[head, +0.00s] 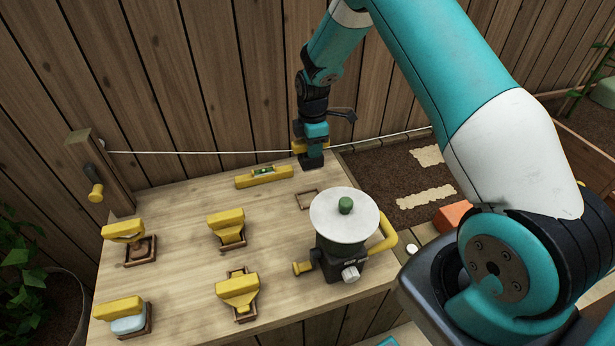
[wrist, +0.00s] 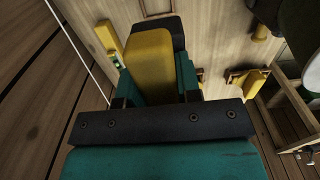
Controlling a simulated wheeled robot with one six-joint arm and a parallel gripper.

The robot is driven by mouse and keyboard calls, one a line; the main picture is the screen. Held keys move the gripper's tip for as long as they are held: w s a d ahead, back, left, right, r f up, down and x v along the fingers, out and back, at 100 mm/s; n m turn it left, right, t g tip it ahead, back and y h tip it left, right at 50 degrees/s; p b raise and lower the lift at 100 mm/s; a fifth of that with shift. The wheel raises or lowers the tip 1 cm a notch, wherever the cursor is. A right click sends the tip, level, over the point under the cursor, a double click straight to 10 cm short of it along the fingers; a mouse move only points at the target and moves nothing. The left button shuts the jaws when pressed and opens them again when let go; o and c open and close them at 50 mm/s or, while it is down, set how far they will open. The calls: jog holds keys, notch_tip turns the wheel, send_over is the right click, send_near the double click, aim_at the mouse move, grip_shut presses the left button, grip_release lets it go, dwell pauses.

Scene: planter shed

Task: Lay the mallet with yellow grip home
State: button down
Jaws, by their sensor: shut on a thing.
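My gripper (head: 314,142) is shut on the mallet with yellow grip, near the back edge of the bench. In the wrist view the yellow grip (wrist: 150,52) lies between the fingers, with the dark head (wrist: 172,28) just beyond it. In the head view the dark head (head: 311,161) hangs below the fingers; I cannot tell whether it touches the bench. An empty wooden frame (head: 307,208) lies on the bench in front of the mallet, and part of a frame shows in the wrist view (wrist: 148,13). Most of the grip is hidden by my gripper in the head view.
A yellow level (head: 264,177) lies left of the mallet. Several yellow-handled tools (head: 227,220) stand in wooden frames on the bench (head: 185,240). A machine with a white round top (head: 333,227) stands close right of the empty frame. A white string (head: 200,152) runs along the back.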

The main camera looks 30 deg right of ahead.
notch_tip(320, 180, down, 10)
jog(key=b, duration=0.8)
jog(key=shift+w+r, duration=0.15)
jog(key=shift+w, duration=0.25)
jog(key=shift+d+r, duration=0.1)
jog(key=shift+f+b, duration=1.15)
jog(key=shift+f, duration=1.05)
jog(key=shift+f, duration=0.35)
jog(key=shift+f, duration=0.25)
jog(key=shift+r, duration=0.15)
